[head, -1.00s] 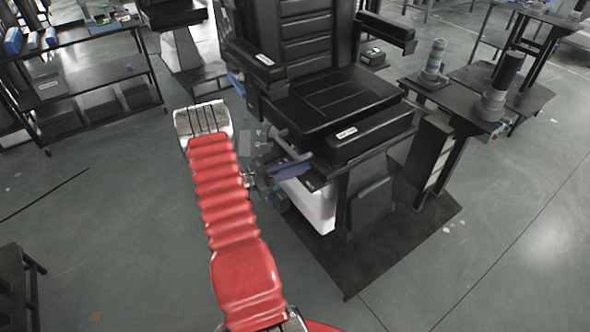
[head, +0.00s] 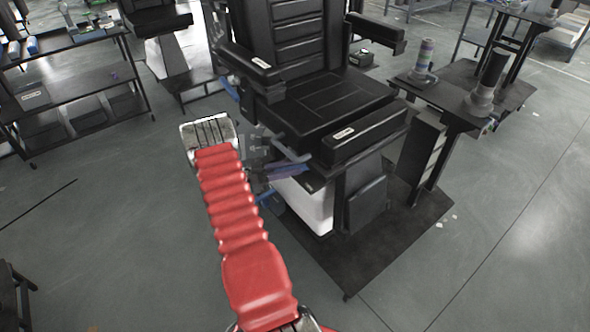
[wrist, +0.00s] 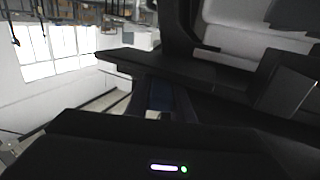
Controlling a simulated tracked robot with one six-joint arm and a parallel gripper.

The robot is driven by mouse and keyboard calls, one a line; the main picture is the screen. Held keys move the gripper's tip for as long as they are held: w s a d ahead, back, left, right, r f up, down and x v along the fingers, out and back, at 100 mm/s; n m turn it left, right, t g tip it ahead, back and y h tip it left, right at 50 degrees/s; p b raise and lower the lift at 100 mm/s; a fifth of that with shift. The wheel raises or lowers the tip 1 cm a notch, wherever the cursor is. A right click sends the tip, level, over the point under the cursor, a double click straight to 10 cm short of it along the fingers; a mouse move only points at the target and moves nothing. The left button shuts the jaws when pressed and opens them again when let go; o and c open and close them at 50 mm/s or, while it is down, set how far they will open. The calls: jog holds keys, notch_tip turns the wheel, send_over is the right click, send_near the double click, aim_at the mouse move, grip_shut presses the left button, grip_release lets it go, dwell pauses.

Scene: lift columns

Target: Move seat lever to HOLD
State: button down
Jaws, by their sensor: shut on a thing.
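The seat lever (head: 287,169) is a blue-purple handle low on the left side of the black chair (head: 335,105), below the seat cushion. My gripper (head: 263,177) is beside it at the far end of my red-sleeved arm, partly hidden by the arm. It is shut on what appears to be this lever; the contact itself is too small and dark to see. A dark blue part (wrist: 155,98) shows in the middle of the wrist view, between black surfaces. No HOLD marking is readable, so the lever's setting cannot be told.
A bent blue-grey handle (head: 290,150) sits just above, near the cushion's edge. The chair stands on a dark floor plate (head: 385,250). A side table (head: 440,92) with cylindrical columns is at right, a shelf rack (head: 75,80) at left.

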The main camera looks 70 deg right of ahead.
dwell(0.4)
jog(key=c, duration=1.5)
grip_release()
jog(key=shift+c, duration=0.2)
jog(key=shift+w, duration=0.1)
jog(key=v, duration=1.3)
jog(key=shift+w, duration=0.3)
jog(key=shift+a, duration=0.15)
